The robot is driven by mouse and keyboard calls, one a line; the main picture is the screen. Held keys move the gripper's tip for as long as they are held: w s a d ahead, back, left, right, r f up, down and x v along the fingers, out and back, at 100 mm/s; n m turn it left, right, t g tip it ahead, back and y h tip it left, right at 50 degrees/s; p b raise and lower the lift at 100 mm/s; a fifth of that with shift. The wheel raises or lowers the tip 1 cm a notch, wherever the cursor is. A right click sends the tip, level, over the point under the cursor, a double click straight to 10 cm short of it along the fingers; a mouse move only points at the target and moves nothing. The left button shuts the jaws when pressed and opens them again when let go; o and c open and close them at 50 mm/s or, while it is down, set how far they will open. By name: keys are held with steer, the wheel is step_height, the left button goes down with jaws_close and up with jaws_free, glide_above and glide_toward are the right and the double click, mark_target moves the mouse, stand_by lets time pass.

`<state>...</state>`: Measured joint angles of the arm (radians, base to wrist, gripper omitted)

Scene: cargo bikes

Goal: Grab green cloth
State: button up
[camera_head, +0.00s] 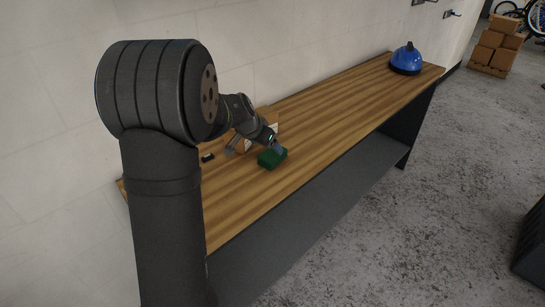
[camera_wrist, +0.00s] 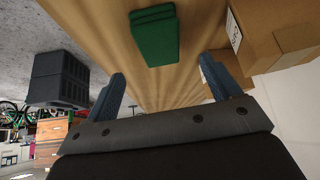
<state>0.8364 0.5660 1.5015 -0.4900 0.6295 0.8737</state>
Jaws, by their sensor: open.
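The green cloth (camera_head: 271,158) is a folded, block-like bundle lying on the wooden workbench (camera_head: 330,110) near its front edge. In the wrist view the cloth (camera_wrist: 155,36) lies at the top, ahead of my gripper and roughly centred between its fingers. My gripper (camera_wrist: 166,88) is open, with its two blue fingertips apart and nothing between them. In the head view my gripper (camera_head: 279,149) is low over the bench, right by the cloth. That view does not clearly show whether they touch.
A cardboard box (camera_head: 264,117) stands on the bench behind my gripper; boxes (camera_wrist: 274,38) also show at the wrist view's right. A small dark object (camera_head: 208,157) lies to the left. A blue helmet (camera_head: 406,59) sits at the far end. The bench between is clear.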

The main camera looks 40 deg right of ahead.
mark_target(273, 152)
steer(key=shift+x, duration=4)
steer(key=c, duration=1.1)
